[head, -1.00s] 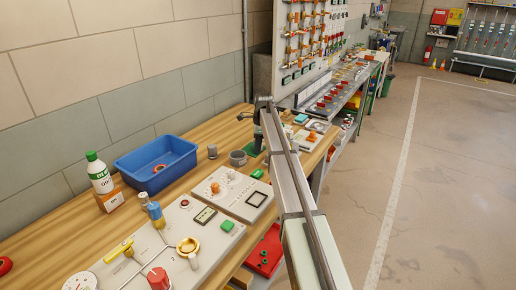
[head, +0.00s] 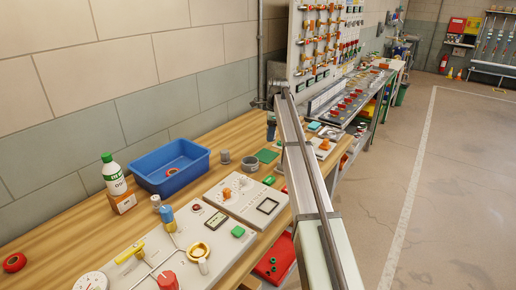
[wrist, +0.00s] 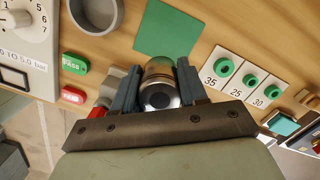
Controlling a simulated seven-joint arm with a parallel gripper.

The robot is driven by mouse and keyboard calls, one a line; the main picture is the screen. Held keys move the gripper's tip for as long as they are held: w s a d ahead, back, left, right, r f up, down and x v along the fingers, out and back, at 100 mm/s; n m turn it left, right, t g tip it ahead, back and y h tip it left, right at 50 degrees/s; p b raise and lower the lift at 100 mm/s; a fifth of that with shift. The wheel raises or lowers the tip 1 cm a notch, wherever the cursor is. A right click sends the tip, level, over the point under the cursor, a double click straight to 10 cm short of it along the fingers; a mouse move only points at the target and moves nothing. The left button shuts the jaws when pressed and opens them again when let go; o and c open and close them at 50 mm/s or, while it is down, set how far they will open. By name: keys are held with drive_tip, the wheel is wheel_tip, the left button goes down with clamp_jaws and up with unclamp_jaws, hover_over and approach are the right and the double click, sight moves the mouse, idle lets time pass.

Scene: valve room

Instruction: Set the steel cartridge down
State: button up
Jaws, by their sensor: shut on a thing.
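My gripper (wrist: 158,92) is shut on the steel cartridge (wrist: 160,72), a short shiny cylinder seen end-on with a dark centre, between two blue-grey fingers. In the head view my gripper (head: 271,130) hangs over the back of the workbench, and the cartridge cannot be made out there. A flat green square (wrist: 168,30) lies on the wood beyond the cartridge in the wrist view; it also shows in the head view (head: 267,155), just below my gripper. The cartridge looks clear of the bench, but its height is hard to tell.
A grey round cup (head: 250,163) stands left of the green square, with a small grey cylinder (head: 225,157) and a blue bin (head: 168,168) further left. Numbered cards with green rings (wrist: 238,82) lie to the right in the wrist view. Instrument panels (head: 240,200) fill the near bench.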

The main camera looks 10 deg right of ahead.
drive_tip(key=shift+r, duration=0.8)
wheel_tip(320, 180, up, 5)
drive_tip(key=shift+f, duration=0.1)
drive_tip(key=s+a+n, duration=0.1)
drive_tip(key=s+a, duration=0.2)
drive_tip(key=a, duration=0.6)
drive_tip(key=s+a+n, duration=0.1)
drive_tip(key=s+a, duration=0.1)
drive_tip(key=a, duration=0.7)
drive_tip(key=n, duration=0.5)
hover_over(103, 252)
wheel_tip(103, 252, down, 4)
drive_tip(key=shift+g, duration=0.4)
drive_tip(key=shift+w+d+f, duration=0.1)
drive_tip(key=shift+d+f, duration=0.05)
drive_tip(key=shift+f, duration=5.55)
drive_tip(key=shift+f, duration=0.1)
